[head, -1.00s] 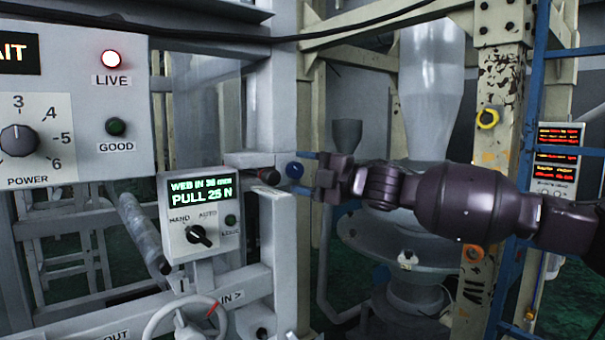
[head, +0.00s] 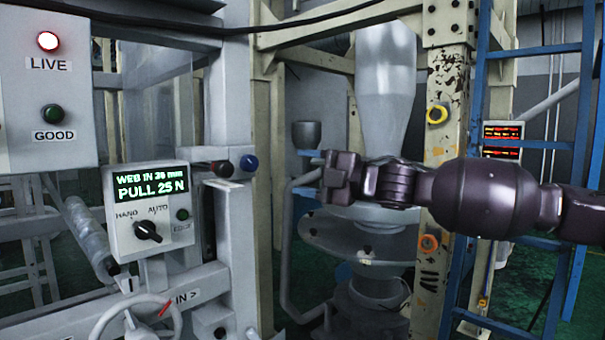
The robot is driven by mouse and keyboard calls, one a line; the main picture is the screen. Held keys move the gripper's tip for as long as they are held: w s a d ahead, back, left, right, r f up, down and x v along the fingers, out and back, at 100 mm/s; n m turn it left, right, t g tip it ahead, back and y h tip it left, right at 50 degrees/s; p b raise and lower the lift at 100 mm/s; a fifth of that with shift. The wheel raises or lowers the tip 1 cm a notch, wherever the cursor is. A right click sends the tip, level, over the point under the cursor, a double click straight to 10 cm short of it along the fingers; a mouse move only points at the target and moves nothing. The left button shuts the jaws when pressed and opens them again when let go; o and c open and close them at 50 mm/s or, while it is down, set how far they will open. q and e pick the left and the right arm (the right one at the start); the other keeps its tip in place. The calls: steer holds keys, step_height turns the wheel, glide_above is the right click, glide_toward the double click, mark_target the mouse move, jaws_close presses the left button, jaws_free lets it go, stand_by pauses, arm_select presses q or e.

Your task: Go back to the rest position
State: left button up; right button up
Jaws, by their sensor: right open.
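My right gripper (head: 311,174) comes in from the right on its dark purple arm. It is open and empty, and its fingers point left. A gap separates it from the blue knob (head: 249,163) on the grey frame. Behind my right arm stands a pale film bubble (head: 384,85) above a round grey die base (head: 340,240), partly hidden by the arm. My left gripper is not in view.
A control box (head: 150,210) reads "PULL 25 N". A handwheel (head: 135,318) is below it. A panel with a lit LIVE lamp (head: 48,41) is at upper left. A worn cream post (head: 443,90) and blue ladder (head: 560,150) stand at right.

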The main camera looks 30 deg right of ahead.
stand_by(0.4)
steer(key=w+a+f+m+t+h, duration=0.1)
steer(key=w+a+f+m, duration=0.25)
steer(key=a+f, duration=0.45)
steer(key=s+d+f+m+t+h, duration=0.15)
steer(key=f+m, duration=0.25)
steer(key=f, duration=0.7)
steer(key=s+f+m+h, duration=0.3)
steer(key=f+m, duration=0.2)
steer(key=f, duration=0.6)
steer(key=s+d+f+m+g+h, duration=0.1)
steer(key=s+d+f+m+h, duration=0.1)
steer(key=s+f+m, duration=0.5)
steer(key=s+d+f+m+g+h, duration=0.1)
steer(key=s+d+f+h, duration=0.3)
steer(key=f, duration=0.8)
steer(key=s+f+m+g, duration=0.1)
steer(key=s+f+m, duration=0.1)
steer(key=s+f, duration=0.4)
steer(key=s+f+m+g+h, duration=0.1)
steer(key=s+f+g, duration=0.1)
steer(key=s+f, duration=0.4)
steer(key=s, duration=0.5)
steer(key=shift+d+f+m, duration=0.15)
steer(key=shift+m, duration=0.2)
